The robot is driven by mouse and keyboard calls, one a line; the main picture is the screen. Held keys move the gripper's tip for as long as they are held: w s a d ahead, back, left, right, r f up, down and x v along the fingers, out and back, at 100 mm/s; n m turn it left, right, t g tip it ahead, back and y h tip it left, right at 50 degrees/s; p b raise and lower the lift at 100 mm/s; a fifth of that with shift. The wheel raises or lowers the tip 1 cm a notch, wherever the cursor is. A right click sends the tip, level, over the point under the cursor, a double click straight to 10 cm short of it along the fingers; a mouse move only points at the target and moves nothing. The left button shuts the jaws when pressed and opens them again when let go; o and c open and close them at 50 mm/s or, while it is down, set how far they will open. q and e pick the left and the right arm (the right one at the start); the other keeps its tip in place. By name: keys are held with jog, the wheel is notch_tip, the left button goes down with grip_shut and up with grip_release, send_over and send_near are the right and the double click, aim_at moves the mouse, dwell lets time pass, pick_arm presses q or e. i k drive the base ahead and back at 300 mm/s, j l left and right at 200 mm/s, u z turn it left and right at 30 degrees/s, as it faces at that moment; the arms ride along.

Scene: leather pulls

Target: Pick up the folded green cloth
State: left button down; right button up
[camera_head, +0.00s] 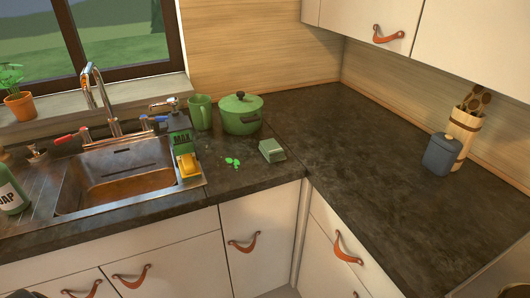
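The folded green cloth (272,150) appears as a small, pale green, block-like bundle. It lies on the dark countertop (330,140) near the inner corner, to the right of some bright green bits (233,162) and in front of a green pot. Nothing covers it. Neither of my grippers can be made out. Only small dark shapes show at the bottom left and bottom right edges, and I cannot tell what they are.
The lidded green pot (240,114) and a green mug (201,112) stand behind the cloth. Left are a yellow sponge (188,165), a dark dispenser (181,128) and the sink (118,178). A blue jar (441,155) and utensil holder (463,132) stand right. The counter between is clear.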

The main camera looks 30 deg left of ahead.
aim_at(273, 151)
jog(key=i+j, duration=0.15)
jog(key=j, duration=0.2)
jog(key=i+j, duration=0.15)
jog(key=j, duration=0.25)
jog(key=i+j+z, duration=0.1)
jog(key=j, duration=0.25)
